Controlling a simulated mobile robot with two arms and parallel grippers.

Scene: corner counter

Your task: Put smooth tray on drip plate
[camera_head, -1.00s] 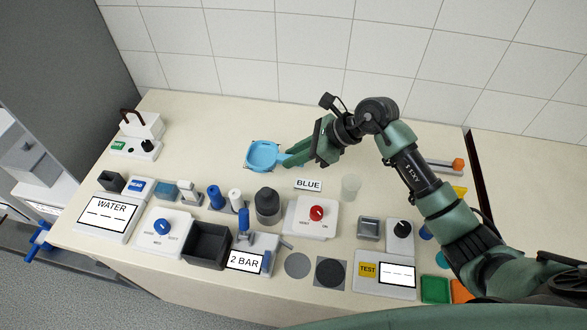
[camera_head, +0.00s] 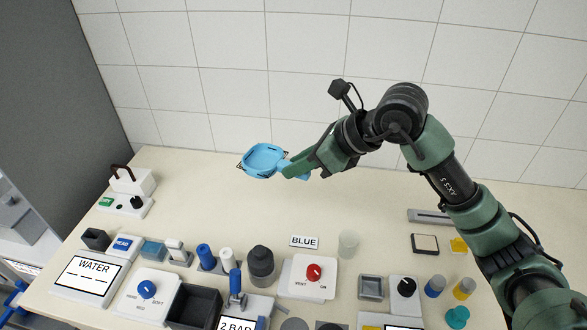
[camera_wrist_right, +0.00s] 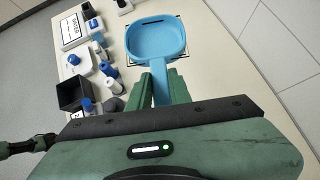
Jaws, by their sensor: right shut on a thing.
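A light blue shallow tray (camera_head: 264,160) with a flat handle is near the back of the counter, and now shows above the counter surface. My right gripper (camera_head: 293,171) is shut on its handle, tray pointing left. In the right wrist view the tray (camera_wrist_right: 156,40) extends ahead of the gripper (camera_wrist_right: 160,85), its handle between the green fingers. Its inside looks empty, with a dark slot near the far rim. Thin dark lines show by the rim. I cannot tell which thing is the drip plate; a square grey dish (camera_head: 371,287) sits at the front right. My left gripper is out of view.
Along the front stand a WATER display (camera_head: 88,277), a dark open box (camera_head: 194,307), a dark bottle (camera_head: 261,266), a red-knob unit (camera_head: 314,275) and a clear cup (camera_head: 348,243). A white tiled wall (camera_head: 300,70) rises behind. The back strip of counter is mostly clear.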

